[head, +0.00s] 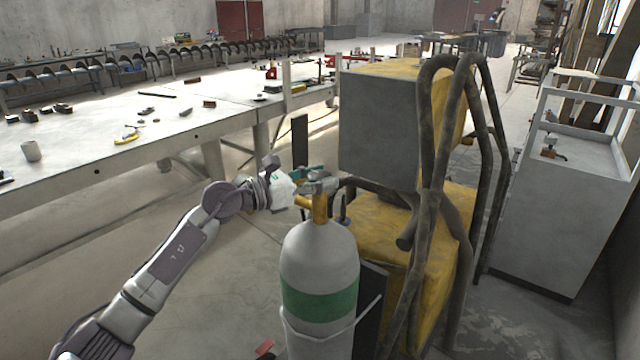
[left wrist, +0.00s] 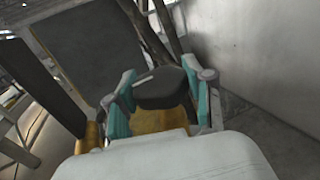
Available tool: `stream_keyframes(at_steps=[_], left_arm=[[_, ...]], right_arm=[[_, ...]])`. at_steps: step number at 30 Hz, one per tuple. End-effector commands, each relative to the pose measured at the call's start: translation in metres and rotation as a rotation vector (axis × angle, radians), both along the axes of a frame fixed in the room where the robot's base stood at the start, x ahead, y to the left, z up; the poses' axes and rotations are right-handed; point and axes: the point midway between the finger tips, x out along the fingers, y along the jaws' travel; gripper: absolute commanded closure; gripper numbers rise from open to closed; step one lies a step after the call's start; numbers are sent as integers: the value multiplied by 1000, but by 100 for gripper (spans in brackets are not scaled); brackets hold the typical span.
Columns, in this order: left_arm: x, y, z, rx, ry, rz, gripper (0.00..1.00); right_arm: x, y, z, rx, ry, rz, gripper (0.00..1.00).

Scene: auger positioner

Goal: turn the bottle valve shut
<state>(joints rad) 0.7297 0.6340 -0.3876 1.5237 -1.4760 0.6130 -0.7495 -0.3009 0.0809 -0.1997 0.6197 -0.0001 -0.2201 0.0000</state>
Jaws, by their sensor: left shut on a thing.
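The gas bottle (head: 318,272) is grey with a green band and stands upright at the front centre of the head view. Its brass valve body (head: 320,207) sits on top. The dark valve knob (left wrist: 160,88) shows in the left wrist view, with brass below it. My left gripper (head: 312,178) reaches in from the left at the bottle's top. In the left wrist view the teal-padded fingers (left wrist: 160,100) stand on either side of the knob, and the gripper is shut on it. In the head view the fingers partly hide the knob. My right gripper is not in view.
A yellow and grey machine (head: 378,125) with bent dark tubes (head: 440,150) stands right behind the bottle. A long metal workbench (head: 90,150) with loose tools runs along the left. A grey cabinet (head: 555,215) stands at right. Floor is open between bench and bottle.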

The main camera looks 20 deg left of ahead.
Motion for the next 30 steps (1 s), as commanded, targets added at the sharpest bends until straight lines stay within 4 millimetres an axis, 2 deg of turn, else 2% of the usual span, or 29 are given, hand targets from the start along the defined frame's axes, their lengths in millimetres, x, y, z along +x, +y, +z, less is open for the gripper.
stream_keyframes(at_steps=[4,5,9,20,23,30], left_arm=[[0,0,0,1,1,0,82],[0,0,0,1,1,0,44],[0,0,0,1,1,1,23],[-3,3,0,1,1,1,23],[-10,11,-1,1,1,2,23],[-47,45,-2,3,4,2,23]], right_arm=[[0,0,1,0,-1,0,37],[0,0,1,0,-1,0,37],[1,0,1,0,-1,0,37],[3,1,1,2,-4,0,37],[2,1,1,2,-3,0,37],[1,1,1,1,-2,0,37]])
